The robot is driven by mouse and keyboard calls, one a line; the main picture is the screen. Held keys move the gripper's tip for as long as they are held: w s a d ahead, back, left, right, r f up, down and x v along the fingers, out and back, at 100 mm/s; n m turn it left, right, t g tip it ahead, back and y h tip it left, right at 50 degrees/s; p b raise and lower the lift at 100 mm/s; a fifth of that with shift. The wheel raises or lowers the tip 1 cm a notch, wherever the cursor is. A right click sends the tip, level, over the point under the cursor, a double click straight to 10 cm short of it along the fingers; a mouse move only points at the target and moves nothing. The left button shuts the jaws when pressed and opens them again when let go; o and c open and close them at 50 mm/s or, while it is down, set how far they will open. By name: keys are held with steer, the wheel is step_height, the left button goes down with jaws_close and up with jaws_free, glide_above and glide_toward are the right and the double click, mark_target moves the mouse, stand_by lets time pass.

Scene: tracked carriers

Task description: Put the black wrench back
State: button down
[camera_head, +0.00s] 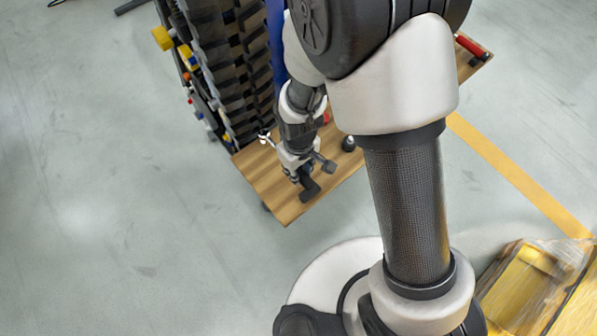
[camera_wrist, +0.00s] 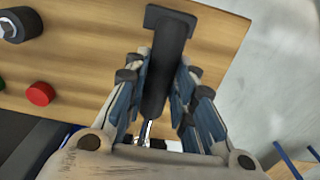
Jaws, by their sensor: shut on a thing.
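A long black tool with a T-shaped end, which I take to be the black wrench (camera_wrist: 168,42), points away from my gripper (camera_wrist: 158,78) in the wrist view. The gripper's fingers are closed on either side of it, gripping its shaft. In the head view my gripper (camera_head: 302,174) points down over the front of a wooden board (camera_head: 262,178), with the black wrench (camera_head: 309,190) at its tip. I cannot tell whether the wrench touches the board.
A red round piece (camera_wrist: 40,94) and a black cylinder (camera_wrist: 18,24) stand on the board. A red-handled item (camera_head: 470,47) lies at its far right. Grey floor is clear at left.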

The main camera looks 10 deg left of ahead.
step_height(320, 180, down, 2)
steer(key=shift+w+f+b, duration=0.1)
steer(key=shift+f+b, duration=0.15)
steer(key=shift+b, duration=0.05)
steer(key=shift+r, duration=0.1)
steer(key=c, duration=1.3)
jaws_free()
steer(key=shift+c, duration=0.2)
